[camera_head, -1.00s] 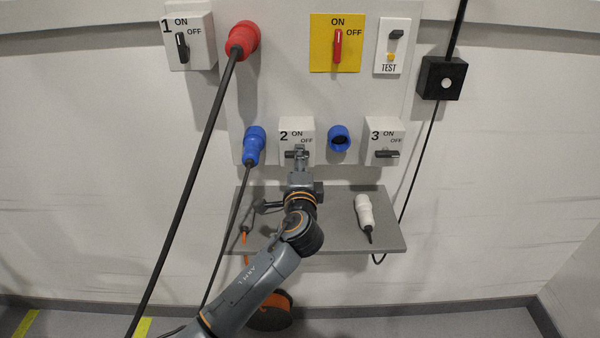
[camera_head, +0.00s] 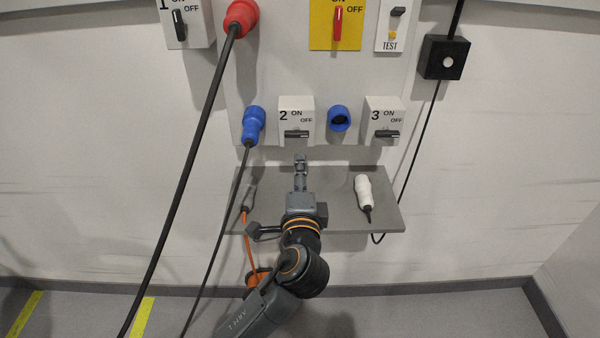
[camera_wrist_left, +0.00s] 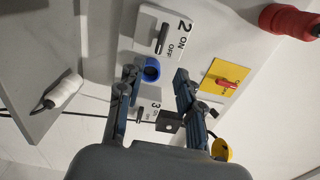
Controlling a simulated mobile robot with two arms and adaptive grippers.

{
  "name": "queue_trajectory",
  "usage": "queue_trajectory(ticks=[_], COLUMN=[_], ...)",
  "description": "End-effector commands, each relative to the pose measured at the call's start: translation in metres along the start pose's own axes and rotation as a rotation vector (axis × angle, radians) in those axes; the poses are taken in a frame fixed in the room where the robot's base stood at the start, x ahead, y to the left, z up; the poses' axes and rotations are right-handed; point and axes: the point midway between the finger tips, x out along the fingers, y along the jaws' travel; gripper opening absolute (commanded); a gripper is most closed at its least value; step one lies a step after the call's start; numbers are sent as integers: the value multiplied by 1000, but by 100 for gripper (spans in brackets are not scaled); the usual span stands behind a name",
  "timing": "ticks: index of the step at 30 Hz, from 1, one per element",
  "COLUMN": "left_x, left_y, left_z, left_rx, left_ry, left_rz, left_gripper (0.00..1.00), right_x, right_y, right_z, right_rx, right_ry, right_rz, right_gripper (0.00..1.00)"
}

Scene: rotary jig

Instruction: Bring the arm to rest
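My left gripper (camera_head: 300,160) is in front of the wall panel, below switch box 2 (camera_head: 296,115) and apart from it, over the grey shelf (camera_head: 340,212). In the left wrist view its two fingers (camera_wrist_left: 156,74) stand apart with nothing between them, so it is open and empty. Switch 2's black lever (camera_head: 297,134) lies horizontal. My right gripper is in neither view.
A blue plug (camera_head: 253,125) and a red plug (camera_head: 240,18) with hanging cables are left of the arm. A blue socket (camera_head: 339,118) and switch box 3 (camera_head: 385,115) are right. A white connector (camera_head: 364,192) lies on the shelf.

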Motion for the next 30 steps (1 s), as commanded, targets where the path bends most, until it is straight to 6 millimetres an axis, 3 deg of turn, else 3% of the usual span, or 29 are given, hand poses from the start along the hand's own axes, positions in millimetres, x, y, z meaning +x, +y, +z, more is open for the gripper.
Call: queue_trajectory(ticks=[5, 8, 11, 13, 18, 21, 25, 30], left_x=[0, -2, -12, -28, -97, -142, -190, -242], left_y=[0, 10, 40, 73, 160, 193, 218, 234], left_z=[0, 8, 31, 56, 122, 148, 170, 188], left_rx=[-1, -37, -152, -280, -640, -804, -949, -1076], left_ry=[0, -13, -57, -111, -312, -428, -548, -673], left_rz=[1, 34, 139, 251, 558, 692, 812, 921], left_gripper=[36, 36, 36, 36, 36, 36, 36, 36], right_x=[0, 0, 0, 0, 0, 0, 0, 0], right_y=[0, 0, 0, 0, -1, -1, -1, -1], right_z=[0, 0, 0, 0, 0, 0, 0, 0], right_rx=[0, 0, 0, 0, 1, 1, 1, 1], right_ry=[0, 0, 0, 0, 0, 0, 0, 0], right_rz=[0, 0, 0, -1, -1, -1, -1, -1], right_gripper=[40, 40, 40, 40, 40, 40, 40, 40])
